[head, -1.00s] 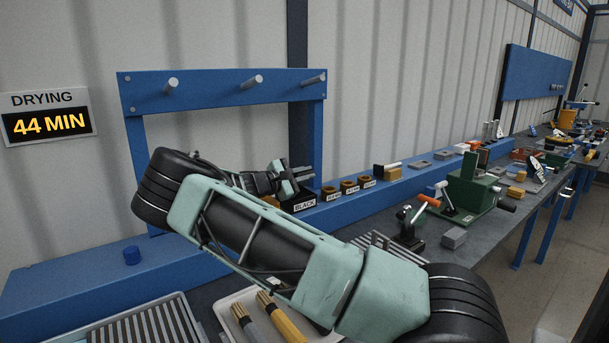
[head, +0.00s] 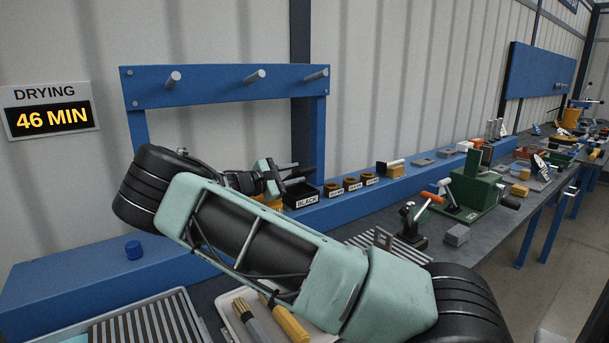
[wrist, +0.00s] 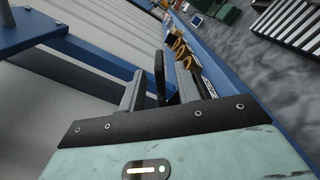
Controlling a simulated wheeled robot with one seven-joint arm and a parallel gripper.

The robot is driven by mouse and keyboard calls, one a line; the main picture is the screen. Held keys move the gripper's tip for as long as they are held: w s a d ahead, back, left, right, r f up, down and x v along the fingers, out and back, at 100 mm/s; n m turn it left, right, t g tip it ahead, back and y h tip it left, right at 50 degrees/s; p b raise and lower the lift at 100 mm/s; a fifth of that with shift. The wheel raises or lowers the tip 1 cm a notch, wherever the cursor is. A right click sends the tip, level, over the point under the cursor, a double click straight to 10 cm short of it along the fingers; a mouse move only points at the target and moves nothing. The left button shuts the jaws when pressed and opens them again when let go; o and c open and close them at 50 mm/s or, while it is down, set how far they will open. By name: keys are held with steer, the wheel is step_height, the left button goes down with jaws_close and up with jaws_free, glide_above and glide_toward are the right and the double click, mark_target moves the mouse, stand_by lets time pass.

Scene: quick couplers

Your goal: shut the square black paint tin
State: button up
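The square black paint tin (head: 307,199), labelled BLACK, stands on the blue ledge in the head view, just right of and below my fingertips. My gripper (head: 292,172) is open, its two fingers apart and pointing right at the tin's upper side. In the wrist view my gripper (wrist: 158,84) has a thin dark upright piece between its fingers, with a gap on both sides. It may be the tin's raised lid; I cannot tell for sure. The tin's label (wrist: 210,88) shows partly beyond the right finger, and its body is mostly hidden.
Small brown-topped pots (head: 351,184) stand right of the tin on the ledge. A blue peg frame (head: 222,88) rises behind my arm. A yellow item is partly hidden under my gripper. A green machine (head: 474,188) and a tray of brushes (head: 238,300) are on the bench.

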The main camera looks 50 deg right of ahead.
steer(key=b+v, duration=0.2)
steer(key=v, duration=1)
steer(key=shift+w+a, duration=0.1)
steer(key=shift+a, duration=0.05)
